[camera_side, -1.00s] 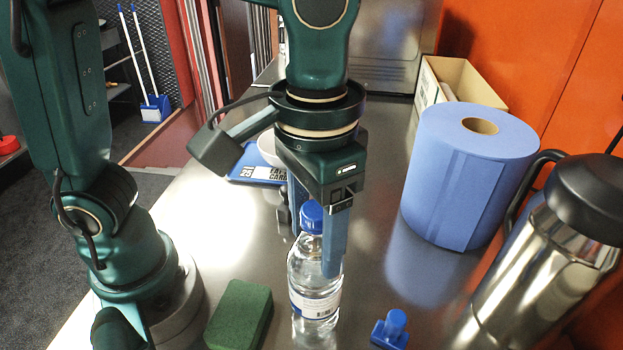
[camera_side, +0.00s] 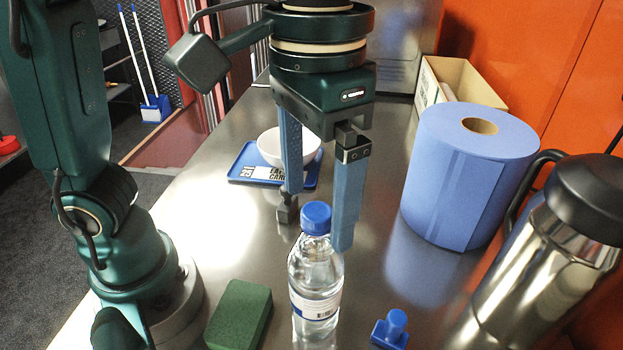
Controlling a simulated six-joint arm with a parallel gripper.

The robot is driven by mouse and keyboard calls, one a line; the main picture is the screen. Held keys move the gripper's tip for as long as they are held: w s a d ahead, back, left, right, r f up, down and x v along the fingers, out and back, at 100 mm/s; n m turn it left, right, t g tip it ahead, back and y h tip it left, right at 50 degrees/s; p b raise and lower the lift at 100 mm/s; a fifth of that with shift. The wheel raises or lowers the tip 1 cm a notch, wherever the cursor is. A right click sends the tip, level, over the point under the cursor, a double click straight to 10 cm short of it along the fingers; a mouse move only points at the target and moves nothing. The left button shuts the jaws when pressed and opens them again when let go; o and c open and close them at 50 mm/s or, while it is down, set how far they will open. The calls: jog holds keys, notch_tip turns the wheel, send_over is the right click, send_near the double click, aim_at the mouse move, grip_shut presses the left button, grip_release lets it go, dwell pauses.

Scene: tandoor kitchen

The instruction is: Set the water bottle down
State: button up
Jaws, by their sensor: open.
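The water bottle (camera_side: 316,275) is clear plastic with a blue cap and a white and blue label. It stands upright on the steel counter (camera_side: 240,225) in the lower middle of the side view. My gripper (camera_side: 315,230) is open, with its two blue fingers apart. The fingers reach down to about the height of the bottle's cap in the picture. I cannot tell how far apart in depth the fingers and the bottle are.
A blue paper roll (camera_side: 465,185) and a steel flask (camera_side: 548,260) stand at the right. A green block (camera_side: 239,314) and a small blue stamp-like object (camera_side: 391,329) flank the bottle. Behind are a white bowl (camera_side: 289,148), a blue tray (camera_side: 247,162) and a cardboard box (camera_side: 462,80).

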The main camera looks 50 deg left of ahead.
jog(key=shift+r, duration=3.15)
jog(key=shift+a+r, duration=0.1)
jog(key=shift+a, duration=0.05)
jog(key=shift+w+a, duration=0.1)
jog(key=shift+a, duration=0.3)
jog(key=s+a+f+n+t, duration=0.1)
jog(key=a+f+t, duration=0.4)
jog(key=a+f, duration=0.6)
jog(key=shift+s, duration=0.55)
jog(key=shift+o, duration=0.6)
jog(key=shift+a+f+t, duration=0.15)
jog(key=shift+f+t, duration=0.15)
